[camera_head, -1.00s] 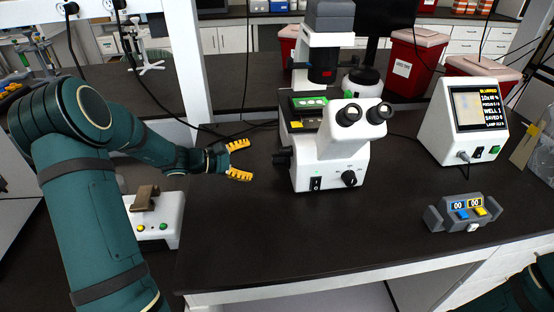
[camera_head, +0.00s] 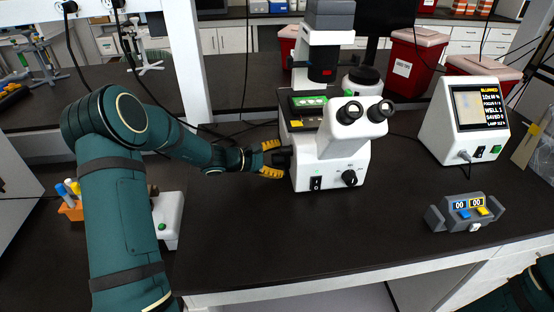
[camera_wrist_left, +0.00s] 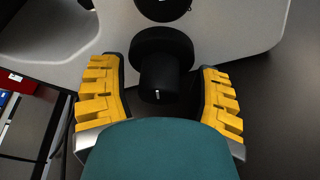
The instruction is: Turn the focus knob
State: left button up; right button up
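The black focus knob (camera_head: 282,158) sticks out from the left side of the white microscope (camera_head: 342,150). In the left wrist view the focus knob (camera_wrist_left: 160,78) is a stepped black cylinder with a small white mark. My left gripper (camera_head: 273,159) has its yellow fingers on either side of the knob. In the left wrist view the gripper (camera_wrist_left: 160,70) is open, with a gap between the knob and each finger. The monitor (camera_head: 480,108) reads "BLURRED". My right gripper is out of view; only part of that arm shows at the lower right.
A grey counter device (camera_head: 465,213) with blue and yellow buttons sits at the right of the black bench (camera_head: 290,245). The bench front is clear. A white device (camera_head: 168,218) and an orange holder (camera_head: 72,210) stand at the left, partly behind my arm.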

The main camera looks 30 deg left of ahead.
pick_arm(q)
grip_shut()
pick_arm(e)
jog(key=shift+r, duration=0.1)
pick_arm(q)
jog(key=shift+r+n+p, duration=0.15)
jog(key=shift+n+p, duration=0.15)
jog(key=shift+p, duration=0.25)
jog(key=n+g+h+p, duration=0.1)
jog(key=n+p, duration=0.3)
jog(key=p, duration=0.4)
jog(key=shift+g, duration=0.9)
jog(key=shift+n+g+h+p, duration=0.5)
jog(key=shift+n+g+p, duration=0.1)
jog(key=shift+n+p, duration=0.35)
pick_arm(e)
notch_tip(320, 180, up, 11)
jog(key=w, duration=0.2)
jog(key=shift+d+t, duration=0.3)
pick_arm(q)
jog(key=shift+f, duration=0.2)
jog(key=shift+o, duration=1.4)
grip_release()
